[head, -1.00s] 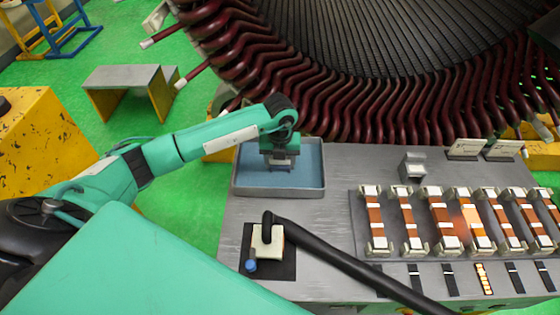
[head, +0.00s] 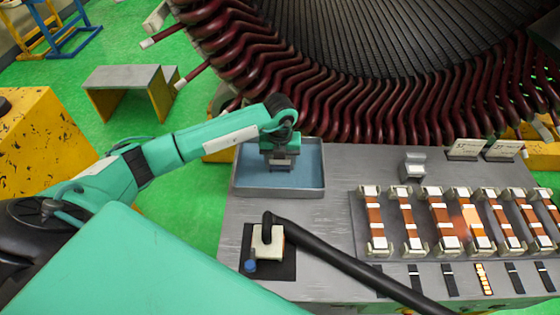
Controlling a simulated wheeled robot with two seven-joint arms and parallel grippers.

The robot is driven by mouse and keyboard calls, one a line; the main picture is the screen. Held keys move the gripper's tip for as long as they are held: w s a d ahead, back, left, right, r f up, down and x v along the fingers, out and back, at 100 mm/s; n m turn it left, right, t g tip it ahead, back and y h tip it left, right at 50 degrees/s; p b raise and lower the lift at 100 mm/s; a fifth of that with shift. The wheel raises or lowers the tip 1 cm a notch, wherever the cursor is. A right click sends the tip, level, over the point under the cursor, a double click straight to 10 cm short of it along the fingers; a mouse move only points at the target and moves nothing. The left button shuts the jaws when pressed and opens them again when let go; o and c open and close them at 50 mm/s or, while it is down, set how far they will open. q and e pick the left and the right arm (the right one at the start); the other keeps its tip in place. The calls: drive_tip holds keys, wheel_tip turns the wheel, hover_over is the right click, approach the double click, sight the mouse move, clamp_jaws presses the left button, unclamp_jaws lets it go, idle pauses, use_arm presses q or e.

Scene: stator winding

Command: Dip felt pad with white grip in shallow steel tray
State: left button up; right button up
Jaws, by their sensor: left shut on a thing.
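The shallow steel tray (head: 310,192) stands at the back left of the grey bench and has a bluish inside. My left gripper (head: 282,164) reaches in from the left and points down over the tray's middle. It is shut on the felt pad's grip, which shows only as a small pale and dark piece under the jaws. The pad itself is mostly hidden, and I cannot tell whether it touches the tray's floor. My right gripper is not in view.
A black mat (head: 285,265) with a white block, a black hose and a blue knob lies in front of the tray. Several copper-coloured coil pieces (head: 408,220) stand in holders on the right. A small metal box (head: 412,168) stands behind them. The large stator (head: 330,110) rises behind the bench.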

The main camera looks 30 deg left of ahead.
use_arm(q)
wheel_tip(320, 180, up, 7)
drive_tip(key=p, duration=0.4)
drive_tip(key=shift+r+p, duration=1)
drive_tip(key=shift+r, duration=0.95)
